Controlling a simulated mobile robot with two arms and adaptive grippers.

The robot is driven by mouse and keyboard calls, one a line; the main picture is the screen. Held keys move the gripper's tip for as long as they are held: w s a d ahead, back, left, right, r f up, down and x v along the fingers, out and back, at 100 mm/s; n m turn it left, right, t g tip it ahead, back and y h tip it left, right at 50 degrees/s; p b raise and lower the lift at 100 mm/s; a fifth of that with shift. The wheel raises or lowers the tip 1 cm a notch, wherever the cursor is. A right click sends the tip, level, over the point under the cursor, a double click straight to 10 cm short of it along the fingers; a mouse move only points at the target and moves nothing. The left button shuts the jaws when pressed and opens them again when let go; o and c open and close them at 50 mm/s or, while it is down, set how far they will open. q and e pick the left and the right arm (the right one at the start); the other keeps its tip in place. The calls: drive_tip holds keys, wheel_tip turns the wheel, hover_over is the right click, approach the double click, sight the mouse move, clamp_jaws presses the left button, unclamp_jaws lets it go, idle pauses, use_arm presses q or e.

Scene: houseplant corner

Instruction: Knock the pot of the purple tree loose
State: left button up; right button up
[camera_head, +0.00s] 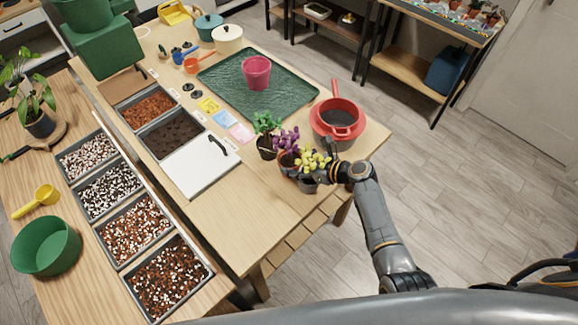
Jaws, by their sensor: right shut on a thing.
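The purple tree (287,139) stands in a small reddish-brown pot (288,161) near the right front edge of the wooden table. A yellow tree (313,161) in a grey pot (308,185) is just in front and to the right of it, partly covering it. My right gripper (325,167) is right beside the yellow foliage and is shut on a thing. The foliage and small size hide its fingertips, so I cannot tell what it holds or whether it touches the purple tree's pot. My left gripper is not in view.
A green plant (266,123) stands left of the purple tree. A green tray (213,75) bears a pink pot (256,72). A white board (196,162) lies left. Bare tabletop (240,210) lies in front.

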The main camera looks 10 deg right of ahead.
drive_tip(key=shift+f, duration=0.1)
drive_tip(key=shift+f, duration=0.15)
drive_tip(key=o, duration=1.2)
drive_tip(key=shift+c, duration=0.2)
